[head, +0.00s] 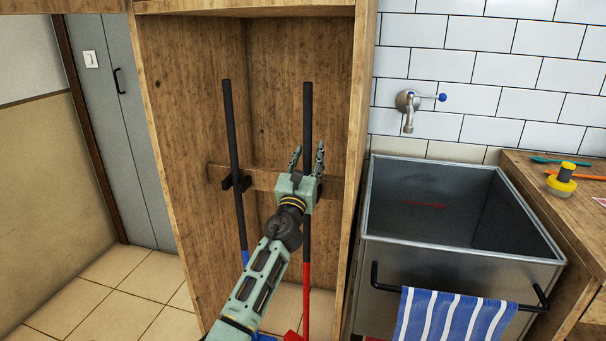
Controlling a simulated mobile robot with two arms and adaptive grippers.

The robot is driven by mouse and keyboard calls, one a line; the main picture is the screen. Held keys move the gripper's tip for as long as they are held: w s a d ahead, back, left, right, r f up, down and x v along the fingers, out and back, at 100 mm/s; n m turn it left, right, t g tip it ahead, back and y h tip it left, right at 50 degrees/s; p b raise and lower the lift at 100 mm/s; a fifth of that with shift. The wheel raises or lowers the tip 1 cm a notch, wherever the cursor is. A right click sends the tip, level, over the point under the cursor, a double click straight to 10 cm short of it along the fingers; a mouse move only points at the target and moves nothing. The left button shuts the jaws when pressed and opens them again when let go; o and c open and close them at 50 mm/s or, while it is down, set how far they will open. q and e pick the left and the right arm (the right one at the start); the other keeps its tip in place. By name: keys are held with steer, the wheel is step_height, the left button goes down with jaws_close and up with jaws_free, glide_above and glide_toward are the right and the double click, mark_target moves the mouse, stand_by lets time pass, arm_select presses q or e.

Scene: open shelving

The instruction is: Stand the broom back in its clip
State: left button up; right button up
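Two long-handled tools stand in the tall wooden cabinet. One has a black handle (231,130) with a blue lower part; it leans slightly and passes at a dark clip (236,184) on the wooden rail. The other has a black handle (308,108) with a red lower part (306,285) and stands nearly upright. The heads are mostly out of view, so I cannot tell which is the broom. My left gripper (307,156) is at the red tool's handle, at rail height, with its fingers spread apart on either side of it in the picture. The gripper hides any clip there. My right gripper is out of view.
The cabinet's right side wall (354,130) stands close to my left gripper. Right of it are a metal sink (480,265) with a striped towel (450,318) on its bar and a wooden counter (530,178). Tiled floor (115,290) is clear at the left.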

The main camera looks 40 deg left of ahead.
arm_select(q)
steer(key=v, duration=0.7)
steer(key=shift+s+d+f, duration=0.1)
steer(key=shift+s+f, duration=0.1)
steer(key=shift+f, duration=0.05)
steer(key=s+d+f+n+g+h, duration=0.1)
steer(key=s+d+f+n+g, duration=0.3)
steer(key=f, duration=0.6)
steer(key=s+d+f+n+g+h, duration=0.1)
steer(key=s+d+f+n, duration=0.15)
steer(key=f+n, duration=0.6)
steer(key=s+d+f+n+g+h, duration=0.2)
steer(key=s+d+f+n+g, duration=0.15)
steer(key=f, duration=0.75)
steer(key=s+d+f+n+g+h, duration=0.7)
steer(key=s+d+f+n, duration=0.5)
steer(key=s+d+f, duration=0.8)
steer(key=s+d+g, duration=0.1)
steer(key=d, duration=0.1)
steer(key=shift+s+d+n, duration=0.3)
steer(key=shift+s, duration=0.05)
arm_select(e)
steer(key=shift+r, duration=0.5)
arm_select(q)
steer(key=shift+f, duration=0.15)
